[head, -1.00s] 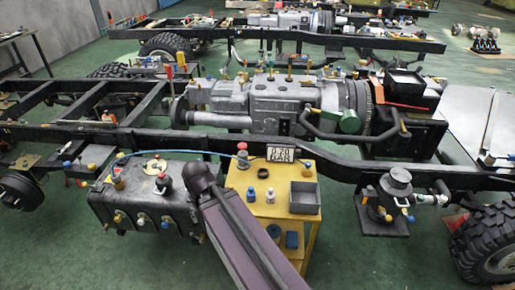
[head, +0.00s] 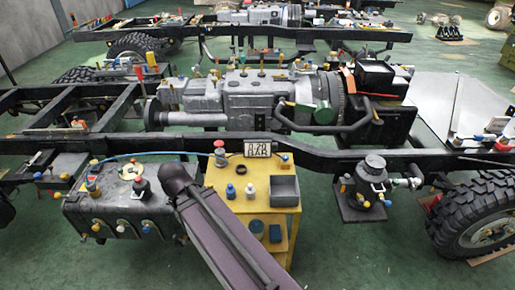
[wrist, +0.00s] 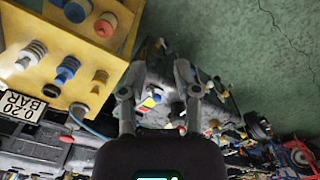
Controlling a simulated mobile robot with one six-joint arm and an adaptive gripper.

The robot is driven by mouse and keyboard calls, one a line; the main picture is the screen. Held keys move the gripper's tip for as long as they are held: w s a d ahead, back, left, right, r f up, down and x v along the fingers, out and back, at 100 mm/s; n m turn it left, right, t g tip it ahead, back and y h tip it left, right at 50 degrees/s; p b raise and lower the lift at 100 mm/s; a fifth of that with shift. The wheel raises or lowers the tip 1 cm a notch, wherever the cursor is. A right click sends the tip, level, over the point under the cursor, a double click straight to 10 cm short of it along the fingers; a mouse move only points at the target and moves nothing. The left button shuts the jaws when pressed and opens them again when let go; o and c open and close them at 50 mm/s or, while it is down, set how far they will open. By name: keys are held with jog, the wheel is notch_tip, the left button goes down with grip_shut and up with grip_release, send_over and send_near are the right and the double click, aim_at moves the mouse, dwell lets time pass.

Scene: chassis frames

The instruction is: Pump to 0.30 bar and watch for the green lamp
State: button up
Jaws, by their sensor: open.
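The sign (head: 257,148) stands at the back of a yellow cart (head: 285,222). In the wrist view the sign (wrist: 22,106) reads 0.20 BAR. Beside it in the head view is a red-topped fitting (head: 220,153), possibly the pump, with a blue hose (head: 150,154) running left to the dark tank (head: 105,215). My gripper (wrist: 161,66) is open and empty in the wrist view, with a grey part carrying coloured caps behind its fingers. In the head view my arm hides the gripper. I cannot make out a lit green lamp.
A grey bin (head: 284,190) and two small bottles (head: 250,192) stand on the cart. The chassis rail (head: 330,160) runs close behind it. A large tyre (head: 485,220) is at the right. Green floor lies clear in front, right of the cart.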

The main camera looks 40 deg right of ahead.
grip_shut()
dwell(1.0)
